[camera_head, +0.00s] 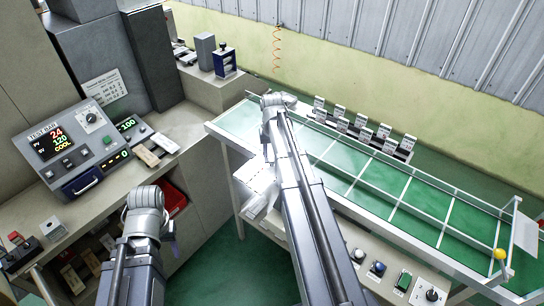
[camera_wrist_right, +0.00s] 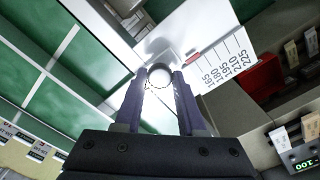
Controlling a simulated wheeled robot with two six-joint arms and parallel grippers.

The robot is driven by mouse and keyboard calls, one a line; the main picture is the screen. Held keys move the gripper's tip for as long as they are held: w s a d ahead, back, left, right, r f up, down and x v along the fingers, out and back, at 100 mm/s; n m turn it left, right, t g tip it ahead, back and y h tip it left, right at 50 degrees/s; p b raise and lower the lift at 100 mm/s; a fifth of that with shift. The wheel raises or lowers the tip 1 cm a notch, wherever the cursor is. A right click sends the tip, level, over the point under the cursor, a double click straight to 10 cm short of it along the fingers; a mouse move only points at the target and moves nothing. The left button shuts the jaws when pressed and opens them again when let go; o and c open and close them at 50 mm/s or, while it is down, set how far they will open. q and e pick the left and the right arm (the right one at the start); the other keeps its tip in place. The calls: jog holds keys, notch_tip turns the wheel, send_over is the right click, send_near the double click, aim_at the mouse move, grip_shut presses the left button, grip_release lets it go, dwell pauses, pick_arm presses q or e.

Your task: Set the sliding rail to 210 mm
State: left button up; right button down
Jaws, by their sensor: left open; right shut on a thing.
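In the right wrist view, my right gripper (camera_wrist_right: 160,85) is shut on a round pale knob (camera_wrist_right: 160,74), taken to be the sliding rail's handle. Beside it lies a white scale plate (camera_wrist_right: 222,50) marked 165, 180, 195, 210 and 225. A small red mark (camera_wrist_right: 193,57) is at the plate's 165 end; its exact reading is hard to tell. In the head view, my right arm hides its gripper and most of the rail; a white plate (camera_head: 260,178) shows beside the arm. My left gripper (camera_head: 171,233) is open, mostly hidden behind its wrist, away from the rail.
A green-bedded conveyor table (camera_head: 425,205) with white dividers extends right, with several labelled packs (camera_head: 365,133) behind. A test bar panel (camera_head: 62,145) stands on the left bench. Buttons (camera_head: 377,268) line the table's front. Green floor shows between the benches.

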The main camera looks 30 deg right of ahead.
jog(key=shift+a, duration=0.1)
dwell(0.4)
jog(key=a, duration=0.1)
jog(key=s+a, duration=0.2)
jog(key=a, duration=0.1)
jog(key=c, duration=0.5)
grip_release()
jog(key=shift+w, duration=0.15)
notch_tip(320, 180, up, 8)
jog(key=p, duration=0.7)
jog(key=shift+p, duration=0.4)
jog(key=shift+f, duration=0.15)
